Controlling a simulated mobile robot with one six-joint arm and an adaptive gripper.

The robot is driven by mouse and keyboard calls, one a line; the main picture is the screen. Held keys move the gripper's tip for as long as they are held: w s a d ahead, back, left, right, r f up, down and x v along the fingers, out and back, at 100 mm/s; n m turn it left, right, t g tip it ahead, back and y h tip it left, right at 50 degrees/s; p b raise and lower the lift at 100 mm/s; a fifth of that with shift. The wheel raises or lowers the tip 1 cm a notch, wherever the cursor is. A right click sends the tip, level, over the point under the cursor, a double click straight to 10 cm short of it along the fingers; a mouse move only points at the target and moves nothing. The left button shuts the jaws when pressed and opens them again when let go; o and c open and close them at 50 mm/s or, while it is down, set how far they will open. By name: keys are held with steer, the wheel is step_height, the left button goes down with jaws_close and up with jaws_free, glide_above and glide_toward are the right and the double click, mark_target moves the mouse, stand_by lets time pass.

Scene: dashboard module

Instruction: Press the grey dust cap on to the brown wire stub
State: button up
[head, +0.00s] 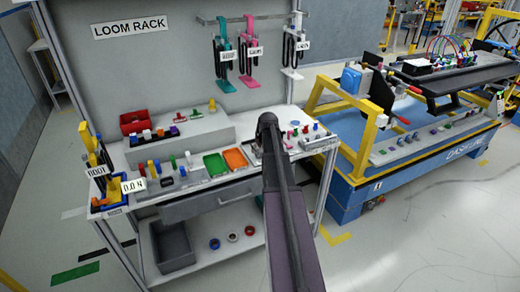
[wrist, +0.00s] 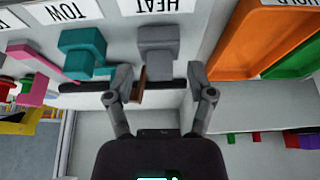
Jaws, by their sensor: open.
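My gripper (wrist: 158,72) is open in the wrist view, a fingertip on either side of a grey block-shaped piece (wrist: 157,42). That piece sits by the label HEAT and looks like the grey dust cap, but I cannot be sure. A thin brown strip (wrist: 139,88) shows just inside the left finger; it may be the brown wire stub, though its shape is mostly hidden. I cannot tell whether the grey piece and the brown strip touch. In the head view my dark arm reaches to the bench and hides my fingertips and these pieces.
A teal piece (wrist: 82,48) and a pink piece (wrist: 38,88) stand left of the grey one. An orange tray (wrist: 263,35) is at right, also in the head view (head: 235,159) beside a green tray (head: 215,165). A blue fixture (head: 400,160) stands right of the bench.

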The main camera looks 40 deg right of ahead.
mark_target(260, 149)
steer(key=shift+r+p, duration=0.4)
steer(key=shift+r, duration=0.15)
steer(key=shift+f+b, duration=1.1)
step_height(260, 149, up, 8)
steer(key=p, duration=0.8)
steer(key=shift+r, duration=0.2)
